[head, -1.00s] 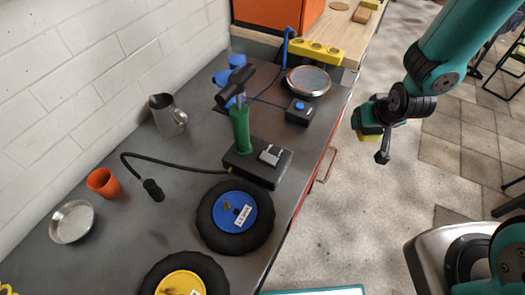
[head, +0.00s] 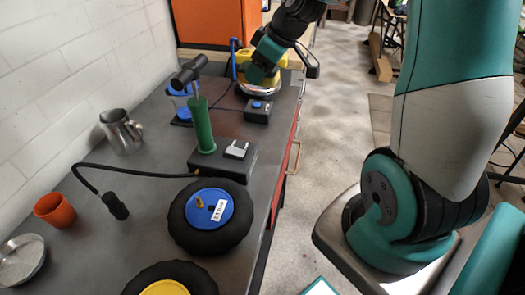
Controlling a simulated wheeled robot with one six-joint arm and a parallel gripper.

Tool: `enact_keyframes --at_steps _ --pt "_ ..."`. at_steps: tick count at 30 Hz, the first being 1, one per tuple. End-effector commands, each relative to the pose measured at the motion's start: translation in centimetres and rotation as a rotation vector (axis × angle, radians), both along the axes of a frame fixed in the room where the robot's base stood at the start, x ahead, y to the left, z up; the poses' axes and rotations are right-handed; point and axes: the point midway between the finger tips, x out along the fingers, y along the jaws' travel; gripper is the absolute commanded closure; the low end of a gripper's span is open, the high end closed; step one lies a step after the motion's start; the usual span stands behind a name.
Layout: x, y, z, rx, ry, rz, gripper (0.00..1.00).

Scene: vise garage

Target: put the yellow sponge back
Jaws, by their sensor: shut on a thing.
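My gripper (head: 257,74) is at the back of the workbench, low over the round metal plate of the scale (head: 258,92). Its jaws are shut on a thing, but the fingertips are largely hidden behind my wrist. The yellow sponge cannot be clearly told apart there. I cannot tell whether the gripper touches the plate. A yellow holder (head: 283,60) stands just behind the gripper, partly covered by it.
A black box with a blue button (head: 257,110) is in front of the scale. A green pump (head: 203,128), steel jug (head: 121,132), orange cup (head: 55,210) and black wheel with blue hub (head: 211,216) stand nearer. An orange cabinet (head: 216,22) is behind.

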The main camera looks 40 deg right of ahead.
Motion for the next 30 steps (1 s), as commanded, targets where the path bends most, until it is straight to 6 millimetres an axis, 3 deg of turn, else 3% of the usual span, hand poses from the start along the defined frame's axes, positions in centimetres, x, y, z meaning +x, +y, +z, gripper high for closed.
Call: enact_keyframes --at_steps 4,7,21,30 --pt "-1.0 -0.8 1.0 0.001 0.002 0.09 0.65" --pt "-1.2 -0.8 -0.1 0.004 0.008 0.109 0.65" --pt "-1.2 -0.6 -12.5 0.005 0.012 0.109 0.65" --pt "-1.2 -0.7 -15.9 0.002 0.009 0.109 0.65"
